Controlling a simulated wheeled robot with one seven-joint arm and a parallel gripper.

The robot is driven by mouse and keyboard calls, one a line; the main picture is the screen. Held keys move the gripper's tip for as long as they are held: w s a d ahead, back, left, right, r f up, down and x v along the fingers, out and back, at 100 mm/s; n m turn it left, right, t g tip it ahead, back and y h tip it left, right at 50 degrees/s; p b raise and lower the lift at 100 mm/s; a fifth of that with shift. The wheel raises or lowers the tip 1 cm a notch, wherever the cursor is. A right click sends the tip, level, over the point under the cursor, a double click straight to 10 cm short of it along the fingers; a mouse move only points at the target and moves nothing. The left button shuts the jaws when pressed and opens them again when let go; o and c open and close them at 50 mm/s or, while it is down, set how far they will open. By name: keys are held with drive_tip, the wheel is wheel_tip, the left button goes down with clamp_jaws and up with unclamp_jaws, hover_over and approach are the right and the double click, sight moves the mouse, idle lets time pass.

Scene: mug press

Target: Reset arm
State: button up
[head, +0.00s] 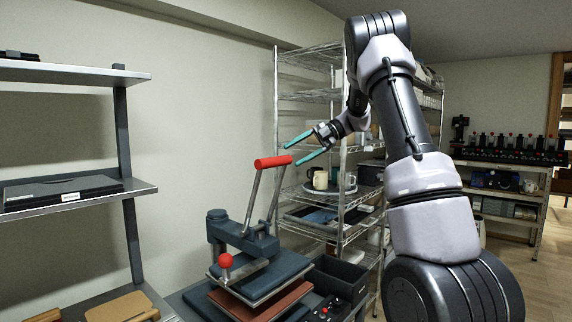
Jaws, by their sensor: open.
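My gripper (306,148) has two teal fingers spread apart with nothing between them. It hangs in the air just right of and slightly above the red handle (273,162) of the dark heat press (262,270); whether a finger touches the handle I cannot tell. The press lever is raised, and a red knob (225,261) is at its front. My arm is bent, rising from the lower right and reaching left at the top.
A wire rack (277,130) behind my gripper holds mugs (320,180) on a tray. A dark bin (338,277) stands right of the press. A grey shelf (75,200) is at left, and a bench with several red-topped devices (510,150) stands at the far right.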

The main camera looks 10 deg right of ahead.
drive_tip(key=s+m+t+h, duration=0.7)
drive_tip(key=s+m+h, duration=0.3)
drive_tip(key=s+m, duration=2.1)
drive_tip(key=m, duration=0.2)
drive_tip(key=shift+s+d+r+m, duration=0.25)
drive_tip(key=shift+s+r+m, duration=0.05)
drive_tip(key=shift+r, duration=0.05)
